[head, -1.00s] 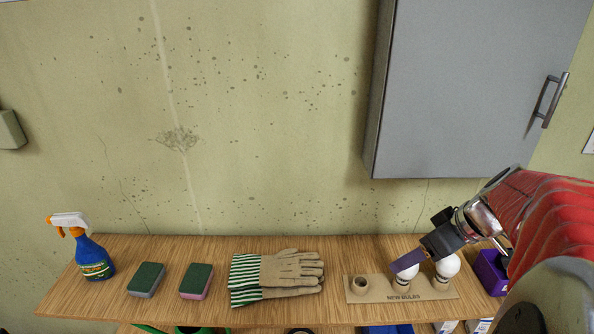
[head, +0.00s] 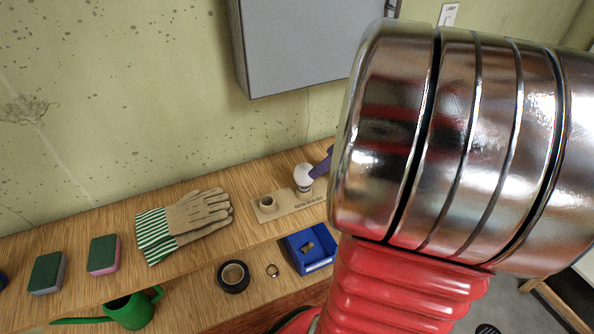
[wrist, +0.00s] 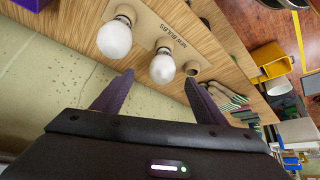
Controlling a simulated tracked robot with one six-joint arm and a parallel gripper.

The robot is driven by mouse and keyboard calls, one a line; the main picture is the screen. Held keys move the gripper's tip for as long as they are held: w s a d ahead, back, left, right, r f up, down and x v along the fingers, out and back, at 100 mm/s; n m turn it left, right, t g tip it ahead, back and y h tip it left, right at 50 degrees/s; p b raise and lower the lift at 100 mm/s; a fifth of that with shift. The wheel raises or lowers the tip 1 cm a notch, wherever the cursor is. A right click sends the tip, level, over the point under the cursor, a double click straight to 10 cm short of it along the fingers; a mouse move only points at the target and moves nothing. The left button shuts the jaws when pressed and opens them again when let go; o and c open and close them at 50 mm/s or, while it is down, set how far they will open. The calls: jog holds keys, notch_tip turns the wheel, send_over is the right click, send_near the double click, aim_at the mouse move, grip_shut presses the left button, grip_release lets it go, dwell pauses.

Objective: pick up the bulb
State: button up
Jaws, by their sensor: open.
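Two white bulbs stand upright in a tan holder lettered "NEW BULBS" (head: 285,207), whose end socket is empty. The middle bulb (head: 304,176) is also in the wrist view (wrist: 162,68), lined up between my fingertips. I cannot tell whether it is within them or just beyond. The end bulb (wrist: 114,38) shows in the wrist view, outside the fingers; my arm hides it in the head view. My gripper (wrist: 159,78) is open and empty, with purple fingers. In the head view only part of one finger shows, beside the middle bulb; my arm hides the rest.
Striped gloves (head: 185,222) and two sponges (head: 104,254) lie left of the holder on the wooden shelf. A grey cabinet (head: 300,45) hangs above. A lower shelf holds a blue bin (head: 309,249), black tape (head: 233,275) and a green watering can (head: 131,311).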

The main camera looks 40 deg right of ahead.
aim_at(304, 177)
jog(key=x, duration=0.6)
jog(key=shift+f, duration=0.1)
jog(key=shift+a+x, duration=0.15)
jog(key=shift+x, duration=1.15)
jog(key=shift+a+x, duration=0.15)
jog(key=shift+x, duration=1.15)
jog(key=shift+s, duration=0.15)
jog(key=shift+c, duration=0.3)
jog(key=c, duration=1)
notch_tip(304, 177, up, 10)
